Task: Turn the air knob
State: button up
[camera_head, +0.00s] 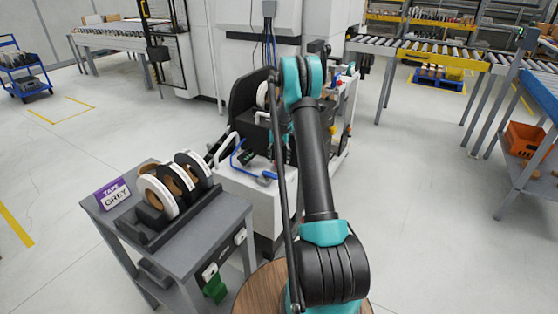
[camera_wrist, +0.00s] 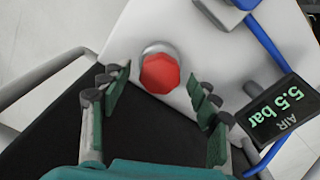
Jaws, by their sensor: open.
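The air knob (camera_wrist: 160,73) is a red, faceted knob on a pale machine panel (camera_wrist: 205,42), with a grey metal collar behind it. My gripper (camera_wrist: 161,88) is open and empty in the wrist view, with its green fingertips apart on either side of the knob. I see gaps between the knob and both fingers, and cannot tell how far the tips are from the panel. A dark display (camera_wrist: 279,114) beside it reads "AIR 5.5 bar" in green. In the head view my arm hides the knob, and the gripper is hard to make out.
A blue hose (camera_wrist: 262,40) runs near the display. In the head view a grey cart (camera_head: 222,222) with tape rolls and a "TAPE GREY" sign (camera_head: 113,193) stands left of the machine. Open floor (camera_head: 60,150) lies further left.

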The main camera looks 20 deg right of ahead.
aim_at(279, 160)
notch_tip(279, 160, up, 12)
jog(key=shift+f, duration=0.15)
dwell(0.4)
jog(key=s+a+r+n+t, duration=0.1)
jog(key=s+a+r, duration=0.15)
jog(key=s, duration=0.45)
jog(key=s+a+r, duration=0.2)
jog(key=s+r, duration=0.1)
jog(key=s, duration=0.5)
jog(key=s+a+r+n+t, duration=0.1)
jog(key=s+a+r, duration=0.1)
jog(key=s, duration=0.5)
jog(key=s+a+f+n+t, duration=0.1)
jog(key=s+f, duration=0.1)
jog(key=s, duration=1)
jog(key=s+a+f+n+t, duration=0.1)
jog(key=s+a+f, duration=0.1)
jog(key=s, duration=1)
jog(key=shift+f, duration=0.6)
jog(key=shift+c, duration=0.3)
